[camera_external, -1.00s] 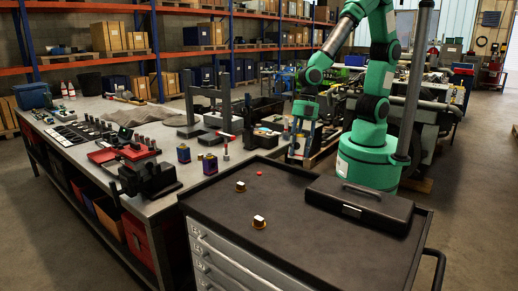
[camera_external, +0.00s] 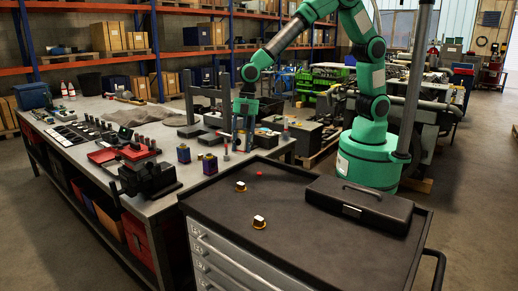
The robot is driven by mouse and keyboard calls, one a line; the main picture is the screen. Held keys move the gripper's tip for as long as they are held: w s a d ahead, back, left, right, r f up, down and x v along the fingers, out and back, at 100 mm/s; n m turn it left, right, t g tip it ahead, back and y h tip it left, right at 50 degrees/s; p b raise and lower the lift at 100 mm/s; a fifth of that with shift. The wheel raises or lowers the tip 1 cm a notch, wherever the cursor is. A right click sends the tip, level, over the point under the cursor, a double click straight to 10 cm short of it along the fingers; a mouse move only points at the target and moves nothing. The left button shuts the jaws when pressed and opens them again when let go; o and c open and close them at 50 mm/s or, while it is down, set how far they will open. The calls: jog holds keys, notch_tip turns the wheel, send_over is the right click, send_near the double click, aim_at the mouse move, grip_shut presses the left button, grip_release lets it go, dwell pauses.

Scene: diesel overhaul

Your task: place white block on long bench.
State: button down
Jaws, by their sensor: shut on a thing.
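The long bench (camera_external: 167,131) has a grey top and runs from the front middle to the far left. My gripper (camera_external: 241,147) points down over the right end of the bench, close to its top. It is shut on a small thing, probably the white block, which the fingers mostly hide. I cannot tell whether the thing touches the bench. Two small pieces with white tops and yellowish bases, a far one (camera_external: 240,186) and a near one (camera_external: 259,222), stand on the dark cart top (camera_external: 310,230).
A vise (camera_external: 148,175) is at the near edge. A black case (camera_external: 358,203) lies on the cart.

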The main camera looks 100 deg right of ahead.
jog(key=w+d+f+h, duration=0.1)
jog(key=w+d+f, duration=0.2)
jog(key=w+d, duration=0.9)
jog(key=m+g+h+p, duration=0.1)
jog(key=m+p, duration=0.1)
send_over(197, 168)
notch_tip(197, 168, down, 4)
jog(key=f, duration=0.1)
jog(key=shift+s+d+r, duration=0.1)
jog(key=shift+d+r, duration=0.05)
jog(key=shift+r, duration=0.1)
jog(key=shift+f+b, duration=0.4)
jog(key=shift+f, duration=2.7)
jog(key=shift+f, duration=0.1)
jog(key=shift+f, duration=1.75)
jog(key=shift+f, duration=0.15)
